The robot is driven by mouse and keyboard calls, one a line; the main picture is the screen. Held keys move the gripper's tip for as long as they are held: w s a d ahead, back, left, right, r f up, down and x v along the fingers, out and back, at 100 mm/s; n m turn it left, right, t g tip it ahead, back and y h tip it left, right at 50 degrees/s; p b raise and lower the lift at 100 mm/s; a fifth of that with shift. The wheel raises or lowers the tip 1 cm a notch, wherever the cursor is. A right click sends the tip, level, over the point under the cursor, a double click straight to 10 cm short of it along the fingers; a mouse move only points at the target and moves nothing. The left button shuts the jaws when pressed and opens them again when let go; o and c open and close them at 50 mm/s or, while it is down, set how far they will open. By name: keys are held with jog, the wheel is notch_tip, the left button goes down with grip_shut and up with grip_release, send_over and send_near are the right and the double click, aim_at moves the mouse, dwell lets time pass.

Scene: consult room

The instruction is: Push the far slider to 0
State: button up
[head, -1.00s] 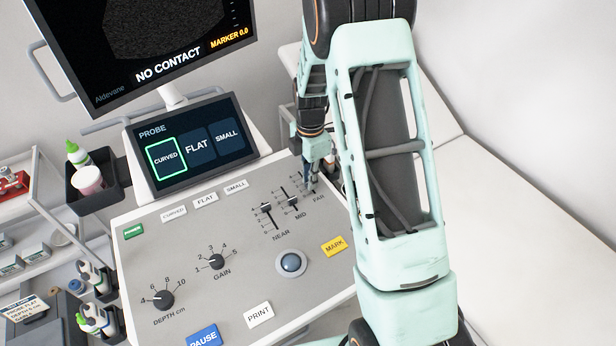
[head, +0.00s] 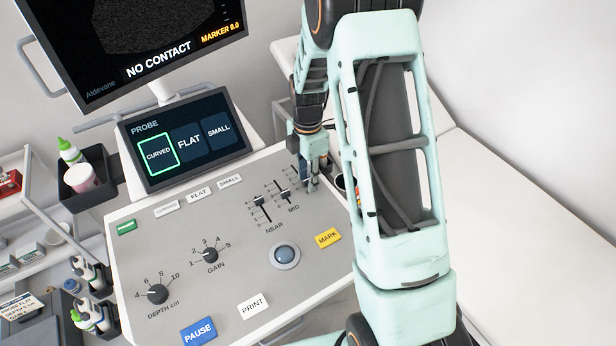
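The control panel (head: 180,240) carries three sliders at its upper right. The near slider (head: 259,203) and the mid slider (head: 285,194) show dark knobs on marked tracks. The far slider, to the right of mid, is hidden behind my gripper (head: 311,188), along with its label. My gripper points down with its tips low over the far slider's place. I cannot tell whether it touches the knob, nor whether the fingers are open or shut.
The yellow MARK button (head: 327,238) and the trackball (head: 285,256) lie in front of the sliders. The probe screen (head: 187,142) stands behind the panel, at left. A padded couch (head: 520,220) is at right. My arm covers the panel's right edge.

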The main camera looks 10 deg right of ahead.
notch_tip(320, 180, up, 12)
dwell(0.4)
jog(key=shift+f, duration=0.1)
